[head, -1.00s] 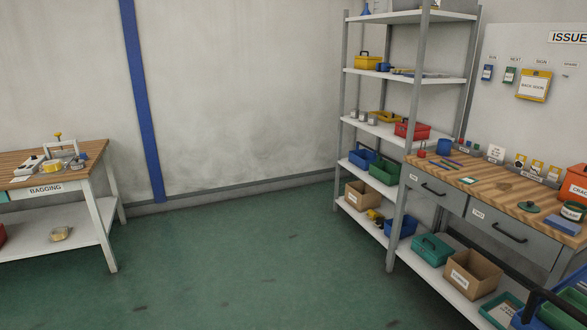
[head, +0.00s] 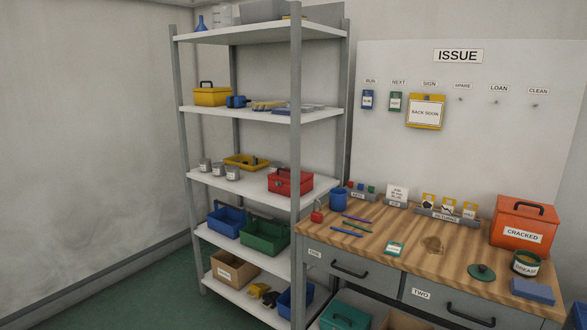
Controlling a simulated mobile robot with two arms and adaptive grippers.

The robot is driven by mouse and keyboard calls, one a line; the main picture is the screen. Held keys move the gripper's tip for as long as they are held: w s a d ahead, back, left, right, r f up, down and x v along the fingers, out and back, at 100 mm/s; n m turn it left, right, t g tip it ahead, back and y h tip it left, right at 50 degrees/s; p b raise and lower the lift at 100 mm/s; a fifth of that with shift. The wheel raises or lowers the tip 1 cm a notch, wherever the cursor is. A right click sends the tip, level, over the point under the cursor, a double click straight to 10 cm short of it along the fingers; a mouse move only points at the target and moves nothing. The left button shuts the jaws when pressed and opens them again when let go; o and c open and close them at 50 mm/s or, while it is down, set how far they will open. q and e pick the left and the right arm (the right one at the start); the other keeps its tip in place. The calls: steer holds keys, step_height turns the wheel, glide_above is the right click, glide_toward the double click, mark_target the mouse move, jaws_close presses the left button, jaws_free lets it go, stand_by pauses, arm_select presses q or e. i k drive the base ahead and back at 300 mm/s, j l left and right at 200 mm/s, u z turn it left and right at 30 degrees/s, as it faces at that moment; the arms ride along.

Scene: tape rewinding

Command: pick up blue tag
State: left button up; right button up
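A small blue tag (head: 368,100) with a white label hangs on the wall board at the right, under the left-most sign, which seems to read RUN. A green tag (head: 395,102) hangs right of it under NEXT. A yellow-framed BACK SOON sign (head: 426,112) hangs under SIGN. Neither of my grippers is in view.
Below the board stands a wooden-topped bench (head: 375,262) with pens, a blue mug (head: 338,199), a green lid (head: 481,272) and an orange CRACKED box (head: 525,224). A loaded shelf unit (head: 297,130) stands left of it. Some green floor (head: 150,290) shows clear at lower left.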

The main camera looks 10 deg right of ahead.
mark_target(367, 103)
steer(key=i+j+z, duration=0.25)
steer(key=i+z, duration=0.2)
steer(key=i+j+z, duration=0.6)
steer(key=i, duration=0.3)
